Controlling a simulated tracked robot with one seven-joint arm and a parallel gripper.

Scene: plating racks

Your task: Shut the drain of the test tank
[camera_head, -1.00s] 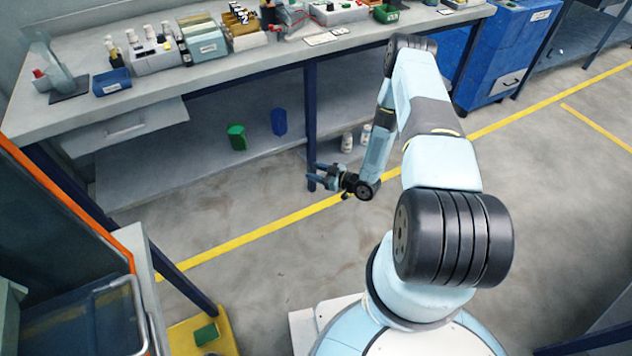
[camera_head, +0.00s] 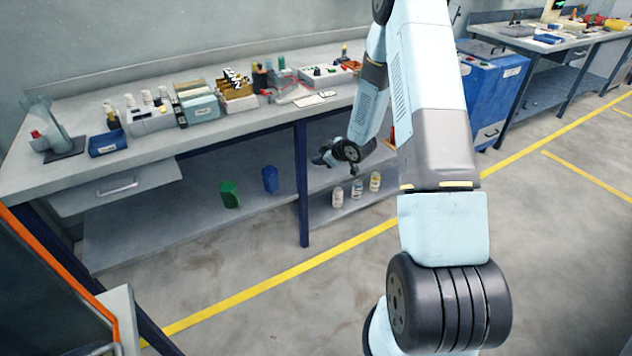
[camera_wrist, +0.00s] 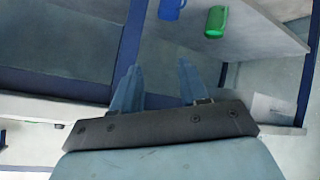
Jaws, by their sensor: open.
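My gripper (camera_head: 323,157) is in front of the bench, near the post and below the worktop level in the head view. In the wrist view my gripper (camera_wrist: 158,82) has its two fingers apart with nothing between them. I cannot pick out the test tank or its drain for certain. A clear box-like thing with red parts (camera_head: 290,92) stands on the bench. A clear tilted panel with a red piece (camera_head: 52,130) stands at the bench's left end. In the wrist view no tank or drain shows.
The bench (camera_head: 130,175) has a drawer and a lower shelf. A green cup (camera_head: 229,194) and a blue cup (camera_head: 270,179) stand on that shelf. Several bottles (camera_head: 337,197) stand farther right. A blue cabinet (camera_head: 492,90) is at right. The marked floor (camera_head: 270,310) in front is clear.

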